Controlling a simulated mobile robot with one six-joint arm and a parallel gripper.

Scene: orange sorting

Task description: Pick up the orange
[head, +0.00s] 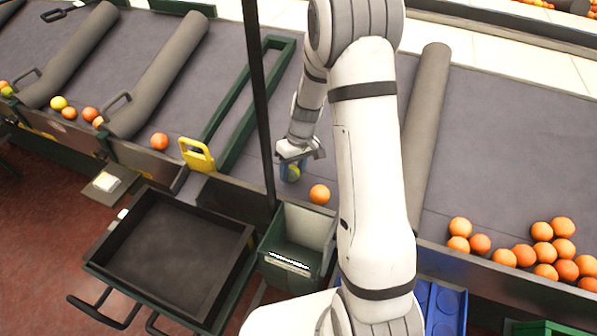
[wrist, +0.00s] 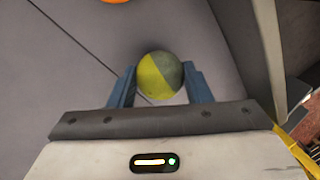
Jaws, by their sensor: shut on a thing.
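My gripper (head: 291,172) is low over the grey sorting table, shut on a round fruit (wrist: 160,75). The fruit is half yellow and half dull grey-green, and it sits between the two blue fingers in the wrist view. In the head view it shows only as a small yellow-green patch, partly hidden by the fingers. I cannot tell whether it touches the table. A plain orange (head: 319,194) lies on the table just right of and nearer than my gripper. Part of an orange (wrist: 116,1) also shows at the top edge of the wrist view.
A grey-green bin (head: 306,222) hangs at the table's front edge, with a black tray (head: 180,245) left of it. A thin dark post (head: 262,110) stands left of my gripper. Several oranges (head: 543,231) lie at the right, past a grey padded divider (head: 428,120).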

